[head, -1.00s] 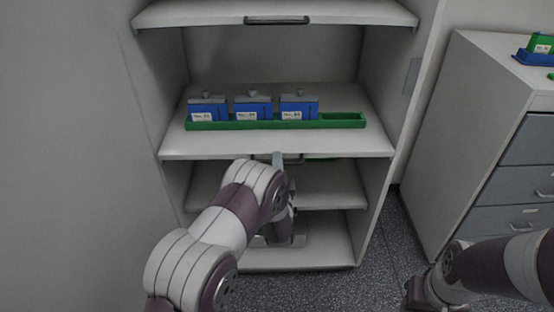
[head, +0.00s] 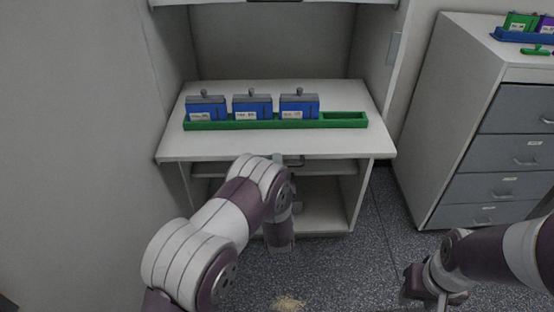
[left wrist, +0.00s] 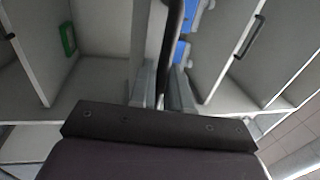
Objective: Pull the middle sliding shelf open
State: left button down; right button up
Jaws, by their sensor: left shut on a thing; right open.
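The middle sliding shelf (head: 270,146) stands out from the white cabinet, its front edge well forward of the cabinet sides. On it lies a long green tray (head: 345,121) holding three blue blocks with grey tops (head: 253,107). My left gripper (head: 281,160) is at the middle of the shelf's front edge, largely hidden behind its own arm. In the left wrist view, its two grey fingers (left wrist: 163,88) are shut on the dark bar handle (left wrist: 174,45). My right gripper (head: 428,290) hangs low at the right, open and away from the shelf.
An upper shelf with a dark handle (head: 274,1) is above. A lower shelf (head: 325,168) sits further back, below the middle one. A grey drawer cabinet (head: 515,130) stands at the right with trays on top.

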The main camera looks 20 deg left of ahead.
pick_arm(q)
jog(key=shift+v, duration=1)
pick_arm(e)
jog(key=shift+s+d+r, duration=0.15)
jog(key=shift+s, duration=0.3)
pick_arm(q)
jog(key=shift+r, duration=0.15)
jog(key=c, duration=1.3)
grip_release()
jog(key=shift+c, duration=0.2)
jog(key=p+v, duration=0.1)
jog(key=v, duration=1.1)
jog(key=shift+s, duration=0.3)
pick_arm(e)
jog(key=shift+r, duration=0.35)
pick_arm(q)
jog(key=shift+d, duration=0.1)
